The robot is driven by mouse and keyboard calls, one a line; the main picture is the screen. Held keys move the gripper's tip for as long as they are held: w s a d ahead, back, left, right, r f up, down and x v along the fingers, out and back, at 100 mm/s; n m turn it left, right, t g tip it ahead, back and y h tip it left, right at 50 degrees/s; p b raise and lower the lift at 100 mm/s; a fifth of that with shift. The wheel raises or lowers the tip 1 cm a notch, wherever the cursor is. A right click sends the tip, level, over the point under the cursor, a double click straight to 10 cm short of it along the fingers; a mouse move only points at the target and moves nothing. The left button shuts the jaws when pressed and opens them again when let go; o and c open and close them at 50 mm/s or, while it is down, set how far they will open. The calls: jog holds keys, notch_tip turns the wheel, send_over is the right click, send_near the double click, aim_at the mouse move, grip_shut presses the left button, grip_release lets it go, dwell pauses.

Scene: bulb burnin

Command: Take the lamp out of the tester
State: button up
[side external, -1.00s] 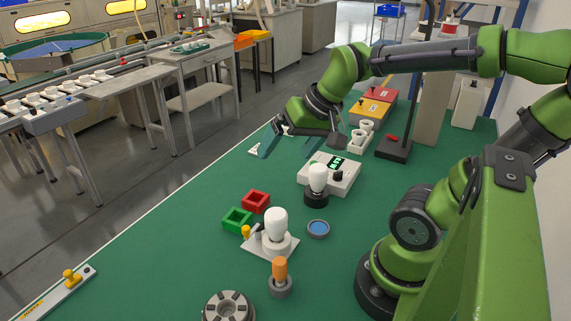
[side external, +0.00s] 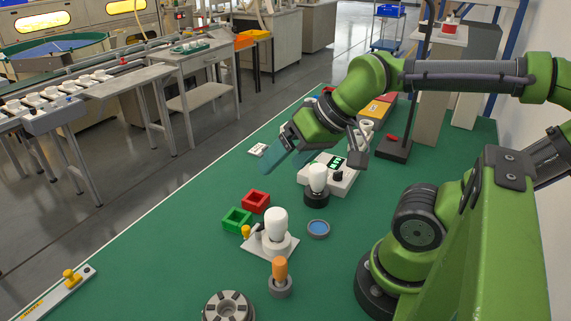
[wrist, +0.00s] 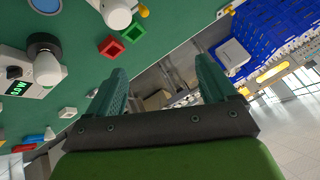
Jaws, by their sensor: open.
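The tester (side external: 345,183) is a white box with a lit green display, near the middle of the green table. A white lamp (side external: 318,178) stands upright in the black round socket at its front. In the wrist view the lamp (wrist: 47,72) and the tester (wrist: 35,88) are at the left edge. My gripper (side external: 284,165) is open and empty, with teal fingers pointing down-left in the side view. It is to the left of the lamp in that view, above the table and apart from the lamp. Its fingers (wrist: 160,72) have nothing between them in the wrist view.
Another white lamp (side external: 275,222) stands on a white plate. A green tray (side external: 237,220), a red tray (side external: 256,202), a blue dish (side external: 318,228) and an orange-topped peg (side external: 280,270) are nearby. A black stand (side external: 394,150) rises behind the tester.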

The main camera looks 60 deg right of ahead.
jog(key=g+h, duration=0.2)
jog(key=g, duration=0.5)
send_over(320, 167)
notch_tip(320, 167, down, 4)
jog(key=n, duration=0.2)
notch_tip(320, 167, down, 11)
jog(key=shift+r, duration=0.1)
jog(key=shift+a+f, duration=0.15)
jog(key=shift+f, duration=2.55)
jog(key=c, duration=1.1)
